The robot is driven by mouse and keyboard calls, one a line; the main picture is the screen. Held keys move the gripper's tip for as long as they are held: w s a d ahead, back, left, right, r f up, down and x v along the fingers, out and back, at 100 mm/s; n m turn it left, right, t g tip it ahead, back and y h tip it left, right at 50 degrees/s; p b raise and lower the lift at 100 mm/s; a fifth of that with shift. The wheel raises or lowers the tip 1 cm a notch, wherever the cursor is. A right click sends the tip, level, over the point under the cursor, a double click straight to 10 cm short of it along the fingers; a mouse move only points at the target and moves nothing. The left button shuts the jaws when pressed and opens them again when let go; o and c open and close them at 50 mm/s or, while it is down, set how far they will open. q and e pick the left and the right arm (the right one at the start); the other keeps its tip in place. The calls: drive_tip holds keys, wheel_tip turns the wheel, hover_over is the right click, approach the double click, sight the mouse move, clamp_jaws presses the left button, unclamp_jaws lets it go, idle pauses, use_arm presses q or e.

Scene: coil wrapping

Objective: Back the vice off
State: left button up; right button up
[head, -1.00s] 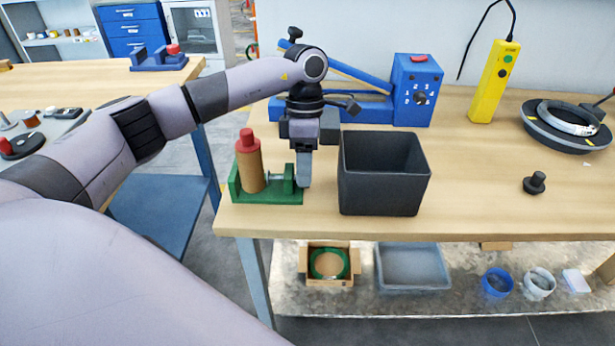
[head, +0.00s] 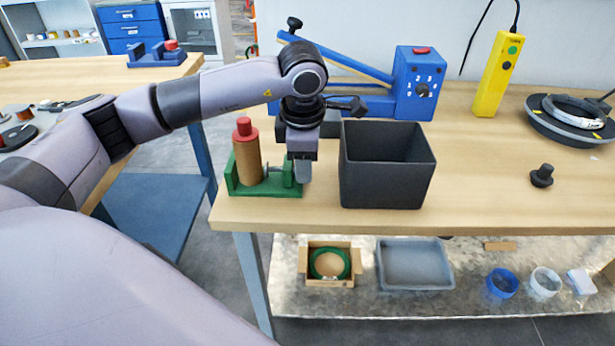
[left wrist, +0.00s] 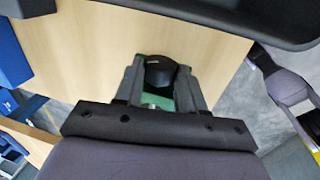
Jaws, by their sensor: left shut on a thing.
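The green vice (head: 236,185) sits at the front left corner of the wooden bench. A brown cylinder (head: 247,163) with a red top stands upright in it, beside its screw. My left gripper (head: 303,172) points down at the vice's right end. In the left wrist view the fingers (left wrist: 162,76) are shut on the vice's black knob (left wrist: 160,72), with green vice body below it. In the head view my gripper hides the knob. Whether the jaw touches the cylinder is too small to tell.
A dark open bin (head: 388,190) stands close to the right of my left gripper. A blue machine (head: 417,85) with a long lever is behind. A yellow pendant (head: 496,75), a black knob-like part (head: 542,175) and a round dark fixture (head: 570,125) are further right.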

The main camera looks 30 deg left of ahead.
use_arm(q)
drive_tip(key=shift+s+f+t+b, duration=0.1)
drive_tip(key=shift+f+t+b, duration=0.2)
drive_tip(key=shift+b, duration=0.15)
drive_tip(key=shift+r, duration=0.1)
drive_tip(key=shift+r+y, duration=0.15)
drive_tip(key=shift+y, duration=0.15)
use_arm(e)
drive_tip(key=shift+f, duration=0.85)
drive_tip(key=shift+f, duration=0.1)
use_arm(q)
drive_tip(key=t+b, duration=0.1)
drive_tip(key=b, duration=0.1)
drive_tip(key=f+t+y+b, duration=0.1)
drive_tip(key=b, duration=0.1)
drive_tip(key=shift+s+d, duration=0.1)
drive_tip(key=shift+s, duration=0.1)
drive_tip(key=shift+s+t+y+b, duration=0.1)
drive_tip(key=shift+t+y+b, duration=0.3)
drive_tip(key=shift+b, duration=0.7)
drive_tip(key=shift+d+r+t+b, duration=0.1)
drive_tip(key=shift+r+t+b, duration=0.1)
drive_tip(key=shift+t+b, duration=0.2)
drive_tip(key=shift+r, duration=0.1)
use_arm(e)
wheel_tip(320, 180, down, 7)
drive_tip(key=shift+r, duration=0.2)
